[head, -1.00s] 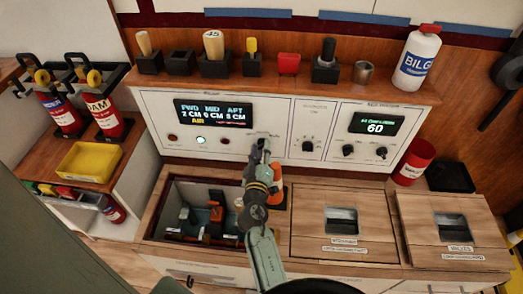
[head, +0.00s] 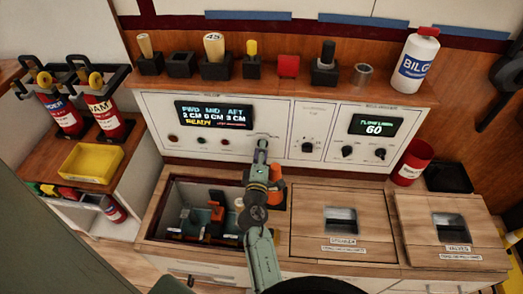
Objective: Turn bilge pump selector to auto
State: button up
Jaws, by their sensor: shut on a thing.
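The white control panel (head: 230,152) on the back wall has a left section with a dark display (head: 214,115). It reads FWD, MID and AFT levels with READY below. My gripper (head: 262,143) is at the right end of this section, shut on a small control there that appears to be the selector knob. The gripper hides the knob, so I cannot tell which way it points. The small label beside it is too blurred to read.
Another knob (head: 308,147) is just right of my gripper, and two more (head: 348,151) sit under the 60 display (head: 377,125). A shelf (head: 300,86) of small items overhangs the panel. An open bin (head: 165,225) and an orange object (head: 277,190) lie below my wrist.

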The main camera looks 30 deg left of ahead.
jog(key=shift+n, duration=0.6)
jog(key=o, duration=1.2)
jog(key=shift+c, duration=0.2)
jog(key=v, duration=0.7)
jog(key=shift+s, duration=0.3)
jog(key=shift+d, duration=0.1)
